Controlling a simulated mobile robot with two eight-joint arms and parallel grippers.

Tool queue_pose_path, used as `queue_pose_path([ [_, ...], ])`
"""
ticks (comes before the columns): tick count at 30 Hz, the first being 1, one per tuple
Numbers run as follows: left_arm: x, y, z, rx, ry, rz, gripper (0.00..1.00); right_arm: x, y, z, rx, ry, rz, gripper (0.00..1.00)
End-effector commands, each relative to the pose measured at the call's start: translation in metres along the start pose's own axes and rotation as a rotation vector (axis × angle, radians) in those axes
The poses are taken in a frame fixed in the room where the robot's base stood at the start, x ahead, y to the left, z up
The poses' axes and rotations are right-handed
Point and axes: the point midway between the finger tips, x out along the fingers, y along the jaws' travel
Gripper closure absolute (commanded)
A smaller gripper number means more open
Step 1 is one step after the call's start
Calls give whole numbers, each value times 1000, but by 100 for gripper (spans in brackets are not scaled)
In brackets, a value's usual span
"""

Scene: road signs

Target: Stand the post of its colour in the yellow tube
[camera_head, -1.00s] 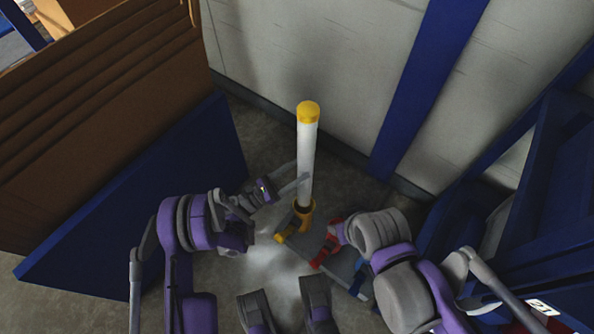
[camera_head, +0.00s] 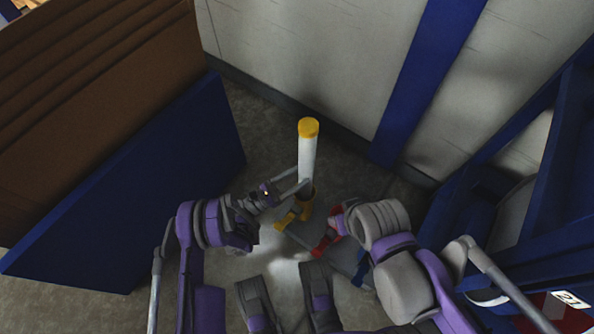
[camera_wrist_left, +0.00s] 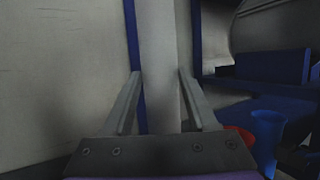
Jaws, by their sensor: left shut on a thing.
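A white post with a yellow cap (camera_head: 308,128) stands upright above the yellow tube (camera_head: 305,213) in the head view. Its lower end meets the mouth of the tube and appears to be inside it; the gripper partly hides this and the depth cannot be told. My left gripper (camera_head: 304,178) is shut on the post from the left, low on its shaft. In the left wrist view the white shaft (camera_wrist_left: 159,65) runs between the two fingers. My right arm is at the right, but its fingers are hidden.
A red tube (camera_head: 325,244) and a blue tube (camera_head: 359,273) stand beside the yellow one on a grey base, close to my right arm. A blue-and-brown panel (camera_head: 130,190) is at left, a pale wall (camera_head: 300,60) behind, blue framework (camera_head: 480,215) at right.

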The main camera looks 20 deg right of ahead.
Motion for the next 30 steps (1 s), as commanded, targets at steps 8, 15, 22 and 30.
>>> queue_pose_path([
  [8, -15, 0, -40, 0, -1, 0, 100, 18, 0, 4, 0, -2, 0, 50],
  [15, -22, 0, -58, 0, -1, 0, 100, 24, 0, 5, 0, -1, 0, 50],
  [22, -23, 0, -61, 0, -1, 0, 100, 24, 0, 5, 0, 0, 0, 50],
  [30, -23, 0, -61, 0, -1, 0, 22, 24, 0, 5, 0, 0, 0, 50],
])
